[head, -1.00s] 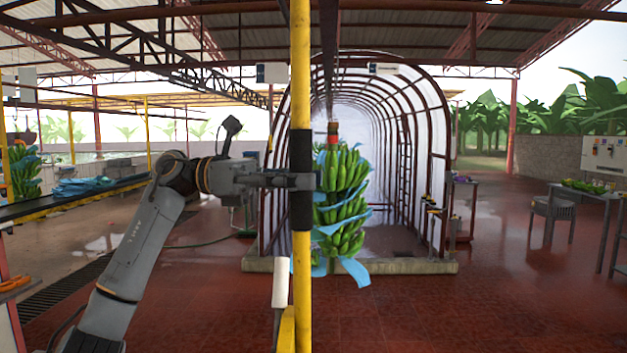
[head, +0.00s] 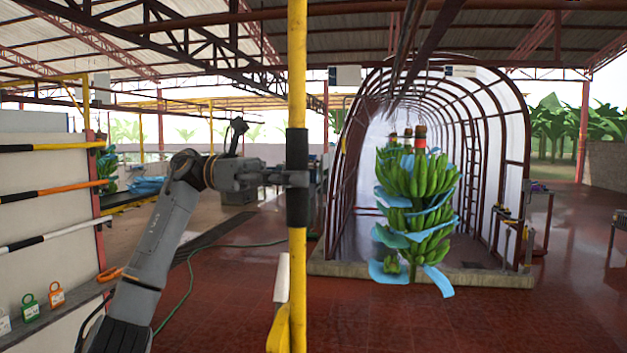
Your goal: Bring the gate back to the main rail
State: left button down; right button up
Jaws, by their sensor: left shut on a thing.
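A yellow upright pole (head: 297,80) with a black sleeve (head: 297,177) stands close in front of me in the head view; it looks like part of the gate. My left gripper (head: 293,178) is shut on the pole at the black sleeve. Dark overhead rails (head: 424,45) run from the top centre back towards the arched tunnel. I cannot tell which is the main rail or how the gate's top meets it. Banana stems (head: 415,200) with blue sheets hang at the tunnel mouth, right of the pole and apart from it. My right gripper is not in view.
The arched tunnel (head: 508,160) stands on a low concrete kerb (head: 470,276) behind the stems. A white panel (head: 45,190) with coloured poles and tags is at left. A green hose (head: 188,290) lies on the floor. The red floor at right is mostly clear.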

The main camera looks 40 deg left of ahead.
pick_arm(q)
jog(key=shift+s+a+r, duration=0.1)
jog(key=shift+a, duration=0.05)
dwell(0.3)
jog(key=c, duration=1.4)
grip_release()
jog(key=o, duration=0.5)
jog(key=shift+s+a, duration=0.15)
jog(key=shift+a, duration=0.05)
jog(key=shift+c, duration=0.2)
jog(key=v, duration=1.2)
